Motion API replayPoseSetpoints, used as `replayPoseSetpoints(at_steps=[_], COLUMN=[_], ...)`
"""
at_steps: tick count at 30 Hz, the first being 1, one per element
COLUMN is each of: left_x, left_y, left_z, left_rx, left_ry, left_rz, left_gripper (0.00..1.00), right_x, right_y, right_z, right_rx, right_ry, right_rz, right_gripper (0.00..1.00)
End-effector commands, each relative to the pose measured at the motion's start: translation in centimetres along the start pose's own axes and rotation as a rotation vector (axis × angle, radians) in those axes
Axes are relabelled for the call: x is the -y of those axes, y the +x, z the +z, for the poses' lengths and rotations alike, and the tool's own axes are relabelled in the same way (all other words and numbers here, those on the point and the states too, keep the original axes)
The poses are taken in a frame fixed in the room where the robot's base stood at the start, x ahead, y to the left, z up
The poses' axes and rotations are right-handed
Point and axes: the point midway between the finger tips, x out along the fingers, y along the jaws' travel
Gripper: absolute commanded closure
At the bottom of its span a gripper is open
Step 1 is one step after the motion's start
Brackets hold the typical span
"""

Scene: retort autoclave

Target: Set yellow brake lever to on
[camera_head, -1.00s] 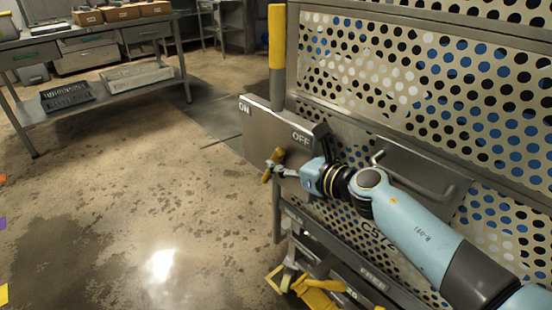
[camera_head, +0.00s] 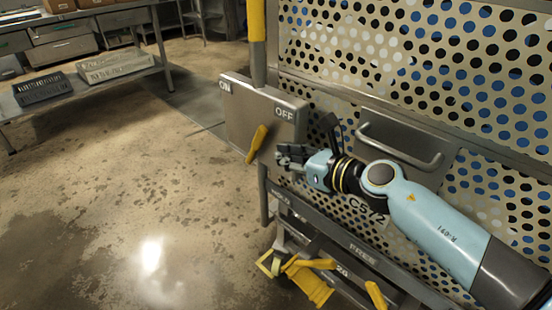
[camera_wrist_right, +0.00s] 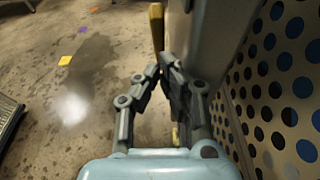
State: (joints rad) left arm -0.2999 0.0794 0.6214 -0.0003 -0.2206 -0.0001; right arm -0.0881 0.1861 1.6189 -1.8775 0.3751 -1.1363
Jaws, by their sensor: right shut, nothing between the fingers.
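The yellow brake lever (camera_head: 257,144) sticks out from the front of a grey metal box (camera_head: 240,110) marked ON at its left and OFF at its right. The lever is tilted, low on the box, below and a little left of the OFF label. My right gripper (camera_head: 281,156) is just right of the lever, apart from it, with its fingers shut and empty. In the right wrist view the fingertips (camera_wrist_right: 163,68) come together, with the yellow lever (camera_wrist_right: 157,26) beyond them. The lever's pivot is hidden. My left gripper is out of view.
A perforated panel (camera_head: 440,75) with a grey bar handle (camera_head: 405,155) stands at the right, close behind my right arm. A yellow-topped post (camera_head: 257,25) rises behind the box. Yellow pedals (camera_head: 308,284) sit low below it.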

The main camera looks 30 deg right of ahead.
Motion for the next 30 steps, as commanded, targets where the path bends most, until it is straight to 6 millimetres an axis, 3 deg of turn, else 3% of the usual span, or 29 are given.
replayPoseSetpoints(at_steps=[1,3,9,14,20,30], left_x=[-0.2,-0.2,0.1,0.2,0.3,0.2], left_y=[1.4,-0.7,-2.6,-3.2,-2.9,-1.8], left_z=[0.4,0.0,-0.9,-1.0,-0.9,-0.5], left_rx=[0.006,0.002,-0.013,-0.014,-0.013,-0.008], left_ry=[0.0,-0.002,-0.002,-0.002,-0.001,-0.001], left_rz=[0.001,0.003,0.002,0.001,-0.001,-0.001], left_gripper=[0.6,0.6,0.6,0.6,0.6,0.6], right_x=[-0.1,-0.1,-0.3,-0.6,-0.6,-0.6], right_y=[0.2,-2.5,-7.5,-9.5,-7.3,0.0], right_z=[-1.9,-1.1,-1.6,-1.9,-2.3,-2.9], right_rx=[-0.009,-0.024,-0.055,-0.07,-0.07,-0.07], right_ry=[0.003,-0.001,-0.003,-0.003,0.0,0.0], right_rz=[0.001,-0.002,-0.002,-0.002,-0.002,-0.002], right_gripper=[1.0,1.0,1.0,1.0,1.0,1.0])
